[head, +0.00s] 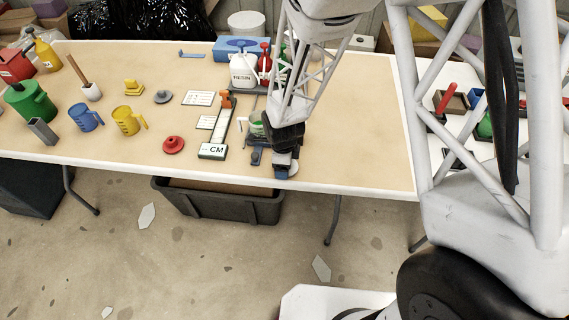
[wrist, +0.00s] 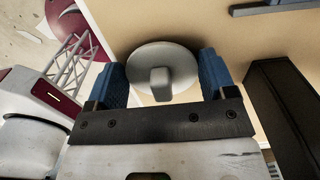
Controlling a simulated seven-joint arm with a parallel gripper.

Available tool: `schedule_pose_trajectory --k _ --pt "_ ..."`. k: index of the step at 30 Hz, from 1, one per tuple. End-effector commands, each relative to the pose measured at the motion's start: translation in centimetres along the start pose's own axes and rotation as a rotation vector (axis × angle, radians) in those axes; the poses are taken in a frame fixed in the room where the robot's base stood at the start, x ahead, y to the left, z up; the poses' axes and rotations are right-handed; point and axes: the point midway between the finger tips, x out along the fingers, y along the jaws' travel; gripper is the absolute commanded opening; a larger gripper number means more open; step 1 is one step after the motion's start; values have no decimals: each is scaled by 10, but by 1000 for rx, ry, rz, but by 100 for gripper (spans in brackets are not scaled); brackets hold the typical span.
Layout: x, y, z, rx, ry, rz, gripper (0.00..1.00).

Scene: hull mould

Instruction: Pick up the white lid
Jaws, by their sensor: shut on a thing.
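The white lid (wrist: 146,62) is a round disc with a raised block-shaped knob, seen in the wrist view between the blue finger pads of my gripper (wrist: 164,76). The pads are at its left and right edges, and my gripper is shut on it. In the head view my gripper (head: 271,163) is low at the front edge of the table, right of the scale marked CM. Only a pale sliver of the lid (head: 292,170) shows there; the fingers hide the rest. I cannot tell whether the lid touches the table.
The CM scale (head: 212,151) and a red lid (head: 173,145) lie left of my gripper. A grey lid (head: 162,97), yellow jug (head: 126,121) and blue jug (head: 86,118) stand farther left. A white bottle (head: 243,72) is behind. The table's right side is clear.

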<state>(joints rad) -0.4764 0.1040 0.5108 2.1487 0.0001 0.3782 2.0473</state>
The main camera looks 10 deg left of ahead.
Motion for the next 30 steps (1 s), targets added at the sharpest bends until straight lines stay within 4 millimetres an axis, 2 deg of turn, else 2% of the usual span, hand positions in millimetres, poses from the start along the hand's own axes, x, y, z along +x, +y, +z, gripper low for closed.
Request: schedule_pose_trajectory --k 8,16,30 --pt "-10 0 0 0 0 -1 55" --pt "-37 2 -1 0 -1 -1 55" --pt "-43 74 -37 0 0 -1 55"
